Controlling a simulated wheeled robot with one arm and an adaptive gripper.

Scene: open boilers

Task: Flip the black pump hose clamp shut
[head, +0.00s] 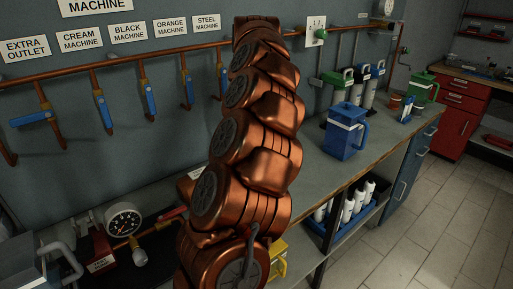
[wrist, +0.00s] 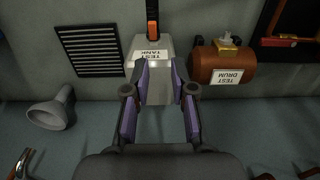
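I cannot make out a hose clamp on the black one, or whether any clamp is open. My gripper (wrist: 158,82) shows in the wrist view with its purple-sided fingers apart and nothing held between them. It faces a pale tank labelled "TEST TANK" (wrist: 153,50), and the gap to it is unclear. In the head view my copper arm hides the middle, and the gripper is not seen.
A blue jug (head: 345,132) stands on the counter (head: 322,172), with a green jug (head: 421,88) farther back. Blue-handled valves (head: 148,100) line the left wall pipe. A "TEST DRUM" (wrist: 222,66) and a grey funnel-like piece (wrist: 50,112) flank the tank. The right floor is clear.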

